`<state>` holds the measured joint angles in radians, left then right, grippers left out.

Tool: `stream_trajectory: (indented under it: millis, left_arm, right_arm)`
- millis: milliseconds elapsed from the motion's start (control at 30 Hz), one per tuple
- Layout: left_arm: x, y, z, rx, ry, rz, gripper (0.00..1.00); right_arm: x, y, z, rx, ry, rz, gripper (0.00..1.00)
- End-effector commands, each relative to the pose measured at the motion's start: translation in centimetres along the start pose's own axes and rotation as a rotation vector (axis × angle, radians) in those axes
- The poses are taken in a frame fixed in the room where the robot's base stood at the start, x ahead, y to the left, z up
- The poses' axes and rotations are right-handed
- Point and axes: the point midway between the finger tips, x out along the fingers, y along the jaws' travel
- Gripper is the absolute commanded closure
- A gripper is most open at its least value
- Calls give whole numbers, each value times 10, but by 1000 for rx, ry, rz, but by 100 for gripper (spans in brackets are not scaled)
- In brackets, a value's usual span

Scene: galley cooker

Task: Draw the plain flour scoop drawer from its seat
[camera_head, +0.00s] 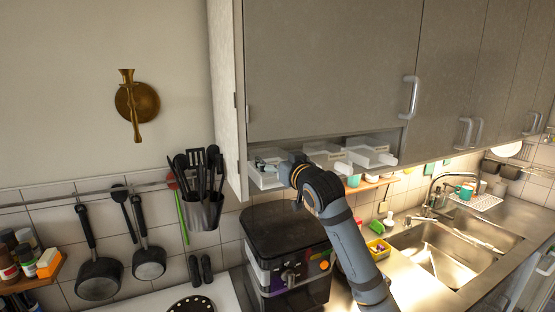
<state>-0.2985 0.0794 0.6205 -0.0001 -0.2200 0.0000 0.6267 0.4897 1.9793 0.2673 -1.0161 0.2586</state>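A row of white scoop drawers hangs under the grey wall cupboard. The left scoop drawer (264,181) is partly hidden by my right gripper (268,166). The middle scoop drawer (322,149) and the right scoop drawer (366,150) show beyond my wrist. Small labels are on their fronts, too small to read, so I cannot tell which one is plain flour. My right gripper is at the left scoop drawer, its fingers small and partly hidden. I cannot tell whether it touches or grips the drawer. My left gripper is out of view.
The grey cupboard (330,65) hangs just above the scoops. A utensil holder (204,212) with black tools hangs at left. A black-topped appliance (285,235) stands below. Pans (98,278) hang on the rail. The sink (440,250) is at right.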

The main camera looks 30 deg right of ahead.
Motion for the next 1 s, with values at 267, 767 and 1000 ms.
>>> stream_trajectory:
  millis: [267, 767, 1000]
  left_arm:
    - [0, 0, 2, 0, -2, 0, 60]
    - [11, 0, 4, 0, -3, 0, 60]
    - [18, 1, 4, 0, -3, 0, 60]
  right_arm:
    - [-1, 0, -1, -1, 2, -1, 47]
    - [-24, 0, 0, -2, 3, 0, 47]
    - [-35, 0, 0, -2, 4, 0, 47]
